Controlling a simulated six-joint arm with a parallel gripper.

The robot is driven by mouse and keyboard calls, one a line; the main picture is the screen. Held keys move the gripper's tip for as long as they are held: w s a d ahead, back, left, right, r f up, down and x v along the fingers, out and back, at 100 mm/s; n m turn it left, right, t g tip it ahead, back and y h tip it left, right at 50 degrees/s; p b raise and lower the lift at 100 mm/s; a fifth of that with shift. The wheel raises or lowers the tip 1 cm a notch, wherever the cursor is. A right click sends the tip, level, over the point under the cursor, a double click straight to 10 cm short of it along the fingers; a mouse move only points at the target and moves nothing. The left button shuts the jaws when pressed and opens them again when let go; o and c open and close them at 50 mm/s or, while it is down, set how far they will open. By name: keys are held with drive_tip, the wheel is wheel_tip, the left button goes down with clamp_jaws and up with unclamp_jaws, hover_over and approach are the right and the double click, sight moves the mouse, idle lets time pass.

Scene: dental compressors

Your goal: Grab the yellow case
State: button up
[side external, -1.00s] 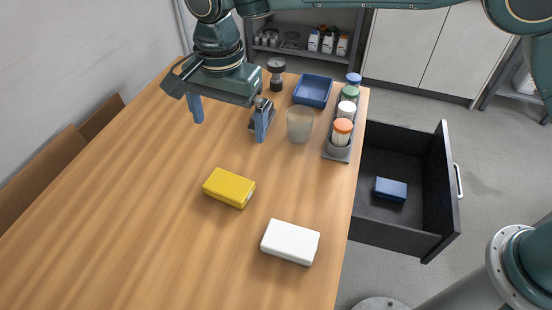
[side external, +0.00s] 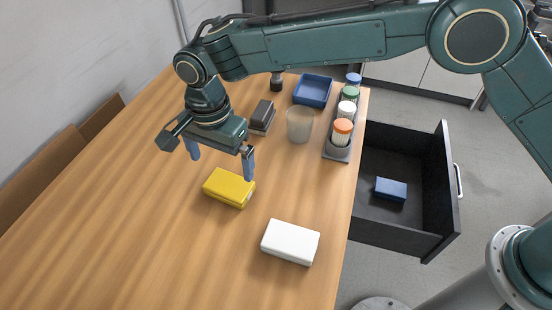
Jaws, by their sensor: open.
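The yellow case (side external: 229,188) lies flat on the wooden table, near the middle of the view. My gripper (side external: 220,165) is open and empty, with its blue fingers pointing down. It is above and just behind the case in the picture. The right fingertip overlaps the case's far right corner in the view, and the left finger is up and left of the case. I cannot tell whether the right finger touches the case.
A white case (side external: 290,242) lies to the front right. Behind are a translucent cup (side external: 300,125), a grey block-like object (side external: 262,116), a blue tray (side external: 313,90) and a rack of capped jars (side external: 338,152). An open drawer (side external: 400,228) holds a blue case (side external: 391,189). The table's left is clear.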

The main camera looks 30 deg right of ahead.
sight(226, 187)
drive_tip(key=shift+f, duration=1.5)
drive_tip(key=shift+f, duration=2.55)
drive_tip(key=c, duration=0.7)
